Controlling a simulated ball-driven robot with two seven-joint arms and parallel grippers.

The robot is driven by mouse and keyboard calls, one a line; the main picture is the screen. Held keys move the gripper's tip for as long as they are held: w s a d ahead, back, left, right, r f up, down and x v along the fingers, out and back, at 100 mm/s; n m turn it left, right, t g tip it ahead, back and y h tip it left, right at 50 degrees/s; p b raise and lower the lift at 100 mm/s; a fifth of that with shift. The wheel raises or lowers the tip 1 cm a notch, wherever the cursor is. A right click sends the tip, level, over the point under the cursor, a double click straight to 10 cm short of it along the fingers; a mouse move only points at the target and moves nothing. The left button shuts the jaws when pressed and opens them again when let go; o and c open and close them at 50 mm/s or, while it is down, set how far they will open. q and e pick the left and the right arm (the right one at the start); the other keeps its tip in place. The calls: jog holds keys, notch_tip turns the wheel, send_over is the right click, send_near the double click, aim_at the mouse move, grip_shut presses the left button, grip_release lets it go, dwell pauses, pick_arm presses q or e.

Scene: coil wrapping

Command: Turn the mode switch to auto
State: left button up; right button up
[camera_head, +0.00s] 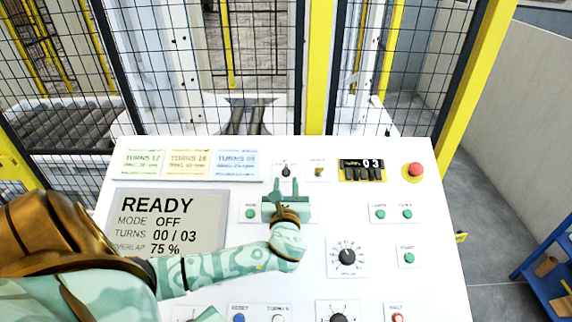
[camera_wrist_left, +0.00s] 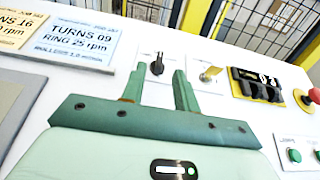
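The mode switch, which I take to be the small black knob (camera_head: 286,171) on a white plate, is near the top of the sloped white panel. It also shows in the left wrist view (camera_wrist_left: 157,65). My left gripper (camera_head: 286,186) is open and empty, its two green fingers pointing at the knob. In the left wrist view the fingers (camera_wrist_left: 160,75) appear on either side of the knob; I cannot tell whether they touch it. The knob's labels are too small to read. The display (camera_head: 165,222) reads READY, MODE OFF, TURNS 00 / 03.
A large dial (camera_head: 347,257) and green buttons are lower. A mesh fence stands behind the panel.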

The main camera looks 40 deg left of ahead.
aim_at(286, 169)
pick_arm(q)
jog(key=x, duration=0.7)
jog(key=shift+w+a, duration=0.2)
jog(key=shift+c, duration=0.3)
grip_shut()
